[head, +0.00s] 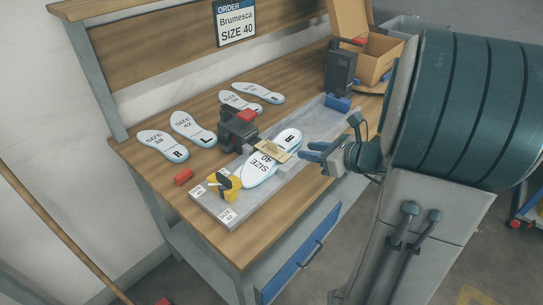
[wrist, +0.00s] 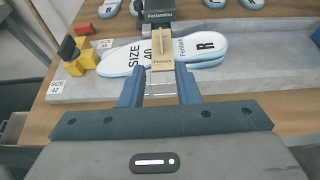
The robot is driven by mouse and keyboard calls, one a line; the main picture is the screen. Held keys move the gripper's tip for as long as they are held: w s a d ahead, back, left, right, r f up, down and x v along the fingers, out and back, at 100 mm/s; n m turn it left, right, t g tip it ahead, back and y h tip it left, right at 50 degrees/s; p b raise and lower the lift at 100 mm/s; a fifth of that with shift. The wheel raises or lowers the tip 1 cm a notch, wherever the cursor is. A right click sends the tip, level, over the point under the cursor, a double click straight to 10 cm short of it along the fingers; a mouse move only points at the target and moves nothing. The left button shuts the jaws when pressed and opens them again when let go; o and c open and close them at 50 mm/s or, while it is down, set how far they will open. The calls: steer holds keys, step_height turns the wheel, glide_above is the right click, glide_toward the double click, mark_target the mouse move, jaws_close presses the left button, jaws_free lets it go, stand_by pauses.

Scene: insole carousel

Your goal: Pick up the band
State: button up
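The tan band (head: 272,151) lies across a pair of white insoles (head: 261,170) marked SIZE 40, one lettered R. In the wrist view the band (wrist: 162,61) has a narrow raised strip on top and small print on its near end. I cannot tell whether it wraps under the insoles. My gripper (head: 312,152) is open and empty, to the right of the band in the head view. In the wrist view its two blue fingertips (wrist: 158,80) point at the band's near end, one on each side, with a gap between them.
The insoles lie on a grey tray (head: 217,207) along the bench edge. A dark device with a red top (head: 238,129) stands just behind the band. A yellow block piece (head: 224,186) sits at the tray's left. Several other insoles (head: 195,129) lie behind. A cardboard box (head: 371,57) stands farther back.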

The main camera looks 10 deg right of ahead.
glide_toward(274, 144)
steer(key=x, duration=0.5)
steer(key=shift+s+d+f, duration=0.1)
steer(key=shift+d+f, duration=0.05)
steer(key=shift+f, duration=0.15)
steer(key=shift+r+p+x, duration=0.2)
steer(key=shift+p+x, duration=0.1)
steer(key=shift+x, duration=2.45)
jaws_close()
